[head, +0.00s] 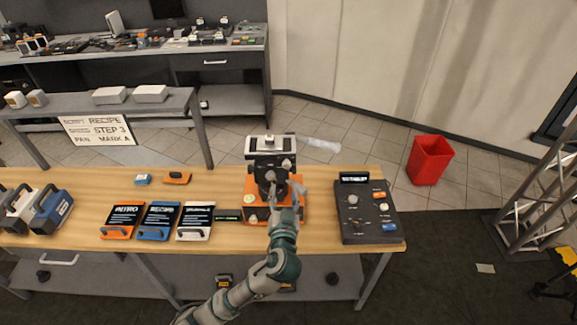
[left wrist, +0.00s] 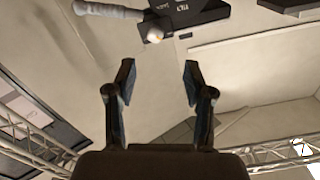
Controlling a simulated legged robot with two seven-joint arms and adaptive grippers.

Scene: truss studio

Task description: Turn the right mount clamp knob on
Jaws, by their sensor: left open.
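The mount (head: 262,207) is a dark camera head on an orange base at the middle of the wooden table. Small light knobs show on its front, partly hidden by my gripper; I cannot tell which is the right clamp knob. My left gripper (head: 285,192) is in front of the mount, fingers pointing up. In the left wrist view the gripper (left wrist: 159,70) is open and empty. Beyond its fingertips is a pale round knob (left wrist: 155,35) on a dark part with a "TILT" label (left wrist: 185,10). A grey handle (left wrist: 108,10) runs left from there. My right gripper is not in view.
A dark control panel (head: 352,222) with knobs stands right of the mount. Orange, blue and white cards (head: 157,222) lie left of it. A red bin (head: 430,160) stands on the floor behind right. A truss (head: 535,205) stands at the far right.

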